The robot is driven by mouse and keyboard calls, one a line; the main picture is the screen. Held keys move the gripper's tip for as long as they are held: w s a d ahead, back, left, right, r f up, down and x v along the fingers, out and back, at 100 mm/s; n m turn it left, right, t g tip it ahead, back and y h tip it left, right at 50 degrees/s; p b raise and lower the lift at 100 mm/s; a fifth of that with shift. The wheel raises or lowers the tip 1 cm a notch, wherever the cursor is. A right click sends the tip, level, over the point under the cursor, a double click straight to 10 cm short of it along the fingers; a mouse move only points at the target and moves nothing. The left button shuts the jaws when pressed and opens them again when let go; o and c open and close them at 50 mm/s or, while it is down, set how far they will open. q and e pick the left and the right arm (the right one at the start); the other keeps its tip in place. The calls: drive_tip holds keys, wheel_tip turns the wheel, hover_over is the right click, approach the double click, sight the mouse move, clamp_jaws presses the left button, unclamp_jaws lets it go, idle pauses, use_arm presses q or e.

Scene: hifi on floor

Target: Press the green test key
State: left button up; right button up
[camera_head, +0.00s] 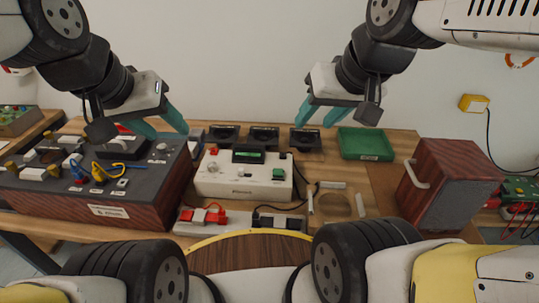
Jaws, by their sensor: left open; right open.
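A white test device (243,175) with a small lit screen (247,156) sits in the middle of the wooden table. A green key (278,174) is on the right part of its top face. My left gripper (165,130) is open and empty, above the table to the left of the device. My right gripper (318,120) is open and empty, above the back of the table to the right of the green key. Neither gripper touches the key. The key is in plain view.
A wood-sided control box (100,180) with cables stands left of the device. A wooden box with a handle (445,185) stands at the right. A green tray (366,145) and several black holders (263,138) are at the back. Red and black parts (203,216) lie in front.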

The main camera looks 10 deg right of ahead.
idle(0.4)
clamp_jaws()
idle(1.5)
